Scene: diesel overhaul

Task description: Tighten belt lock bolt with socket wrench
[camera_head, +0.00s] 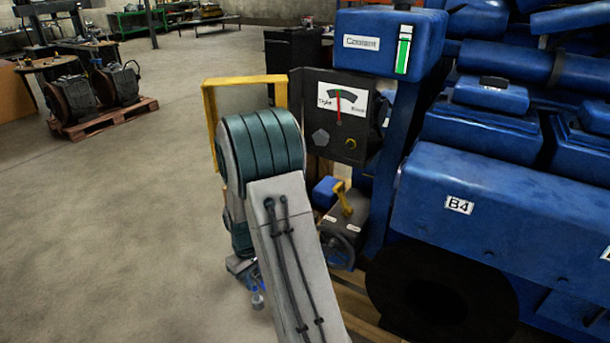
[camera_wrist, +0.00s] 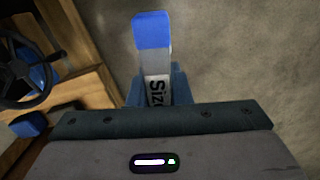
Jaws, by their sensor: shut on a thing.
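A tool with a blue end and a white label reading "Size" (camera_wrist: 152,35), seemingly the socket wrench, stands out from my gripper (camera_wrist: 156,88) in the wrist view. My gripper is shut on it. In the head view my gripper (camera_head: 250,275) is low, left of the engine and mostly hidden behind my arm, so the tool is hard to make out there. A dark panel (camera_head: 309,100) on the engine's near end carries a Tight/Loose gauge (camera_head: 342,103) with a red needle. Below the gauge are a grey angular bolt head (camera_head: 320,137) and a yellow round part (camera_head: 351,143). I cannot tell which is the lock bolt.
The blue engine (camera_head: 490,200) fills the right side, with a Coolant tank (camera_head: 390,40) on top. A box with a yellow lever (camera_head: 342,197) and a handwheel (camera_head: 338,250) sit below the panel. A yellow frame (camera_head: 209,110) stands beside the panel.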

